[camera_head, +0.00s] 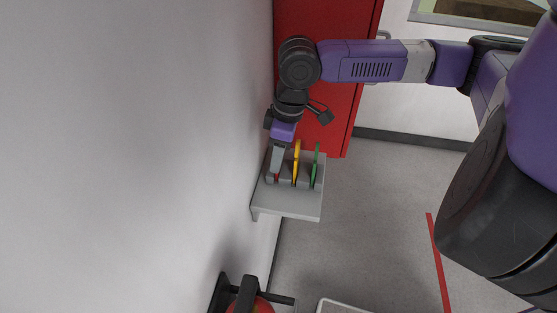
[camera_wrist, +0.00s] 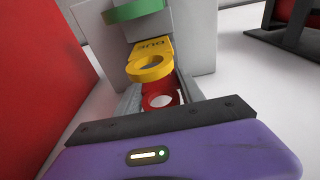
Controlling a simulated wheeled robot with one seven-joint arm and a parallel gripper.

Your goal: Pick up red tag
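The red tag (camera_wrist: 158,90), a flat plate with a round hole, is between the two fingers of my gripper (camera_wrist: 160,98) in the wrist view. The fingers sit close against its two side edges, and my gripper looks shut on it. In the head view my gripper (camera_head: 277,165) points down at the left end of the small grey wall shelf (camera_head: 288,204). Only a sliver of the red tag shows there, low by the fingertips. Whether its lower end is in the holder is hidden.
A yellow tag (camera_head: 296,162) stands beside my gripper, and a green tag (camera_head: 315,166) stands to its right. A red cabinet (camera_head: 322,110) is behind the shelf. The wall (camera_head: 130,150) is close on the left.

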